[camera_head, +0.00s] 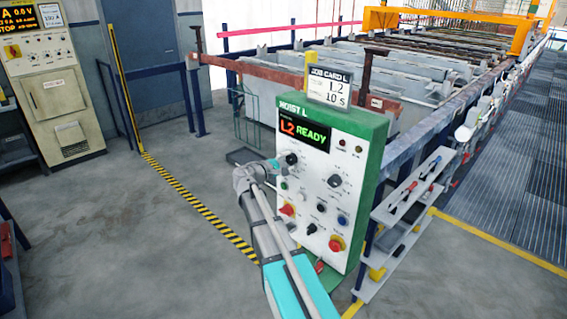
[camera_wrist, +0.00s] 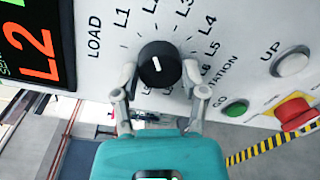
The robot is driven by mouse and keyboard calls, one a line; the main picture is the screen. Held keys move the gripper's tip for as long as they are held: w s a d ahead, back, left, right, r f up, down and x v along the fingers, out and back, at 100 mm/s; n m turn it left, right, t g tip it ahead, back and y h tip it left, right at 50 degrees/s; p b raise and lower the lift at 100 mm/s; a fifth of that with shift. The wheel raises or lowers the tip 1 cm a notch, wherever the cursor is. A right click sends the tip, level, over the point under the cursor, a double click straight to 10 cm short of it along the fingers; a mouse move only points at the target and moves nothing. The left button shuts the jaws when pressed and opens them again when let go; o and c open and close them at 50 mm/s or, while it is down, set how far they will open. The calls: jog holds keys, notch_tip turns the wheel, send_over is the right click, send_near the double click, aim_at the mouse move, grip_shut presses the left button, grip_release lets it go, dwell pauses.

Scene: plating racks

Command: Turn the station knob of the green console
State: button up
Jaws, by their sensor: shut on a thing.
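The green console (camera_head: 371,170) stands upright in the middle of the head view, with a white panel. Its station knob (camera_wrist: 160,63) is black and round with a white mark. In the wrist view the mark points roughly toward L2, among printed labels LOAD and L1 onward. The knob also shows at the panel's upper left (camera_head: 291,158). My gripper (camera_wrist: 160,72) is shut on the knob, one finger on each side. In the head view my gripper (camera_head: 276,166) reaches the panel from the left. The console display (camera_head: 303,132) reads "L2 READY".
A job card (camera_head: 330,87) on top reads L2, 10 s. Another black knob (camera_head: 335,181), a green button (camera_wrist: 236,107), a white button (camera_wrist: 291,63) and a red knob (camera_wrist: 295,113) are nearby. A small shelf (camera_head: 405,225) stands right of the console. Floor to the left is open.

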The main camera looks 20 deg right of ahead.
jog(key=m, duration=0.6)
jog(key=shift+s+d+m, duration=0.15)
jog(key=shift+s+m, duration=0.1)
jog(key=shift+m, duration=0.05)
dwell(0.3)
jog(key=o, duration=1.2)
jog(key=shift+d, duration=0.15)
jog(key=shift+c, duration=0.2)
jog(key=shift+w, duration=0.1)
jog(key=shift+w, duration=0.1)
